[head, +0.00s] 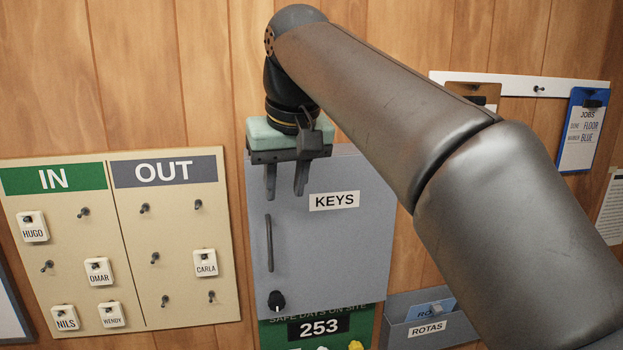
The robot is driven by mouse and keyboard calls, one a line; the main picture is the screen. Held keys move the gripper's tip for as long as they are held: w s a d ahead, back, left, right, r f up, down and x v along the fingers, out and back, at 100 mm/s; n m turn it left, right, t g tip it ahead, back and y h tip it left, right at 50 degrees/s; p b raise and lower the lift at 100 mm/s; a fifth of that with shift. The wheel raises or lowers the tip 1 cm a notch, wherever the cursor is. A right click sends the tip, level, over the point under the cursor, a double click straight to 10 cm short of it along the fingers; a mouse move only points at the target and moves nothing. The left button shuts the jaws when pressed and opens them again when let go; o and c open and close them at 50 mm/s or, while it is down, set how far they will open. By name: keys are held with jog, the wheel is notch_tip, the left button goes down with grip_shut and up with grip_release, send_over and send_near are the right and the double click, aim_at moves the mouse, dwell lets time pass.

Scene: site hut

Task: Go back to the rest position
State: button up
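My gripper (286,186) hangs pointing down in front of the upper left part of the grey key cabinet (345,245). Its two dark fingers are apart, with nothing visible between them. My arm comes in from the lower right, rises to the top middle and bends down to the gripper. It hides part of the wall and the cabinet's upper right surroundings. I cannot tell the exact gap between the fingers and the cabinet door.
Left of the cabinet is an IN/OUT board (134,260) with pegs and several name tags. A rotas holder (400,335) sits low at right. A blue jobs clipboard (580,150) hangs at upper right. A green safe-days sign (360,325) is below the cabinet.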

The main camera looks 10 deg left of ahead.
jog(key=s+d+f+m+g+h+b, duration=0.1)
jog(key=s+d+f+m+h, duration=0.2)
jog(key=d+f, duration=1.3)
jog(key=s+d+f+m, duration=0.1)
jog(key=s+d+f, duration=0.2)
jog(key=s+f, duration=0.2)
jog(key=s+d+f+m+g+b, duration=0.1)
jog(key=s+d+f, duration=0.3)
jog(key=f, duration=0.5)
jog(key=s+d+f+m+y, duration=0.1)
jog(key=s+d+f, duration=0.2)
jog(key=s+f, duration=0.4)
jog(key=shift+d+f+g, duration=0.15)
jog(key=shift+f+g, duration=0.25)
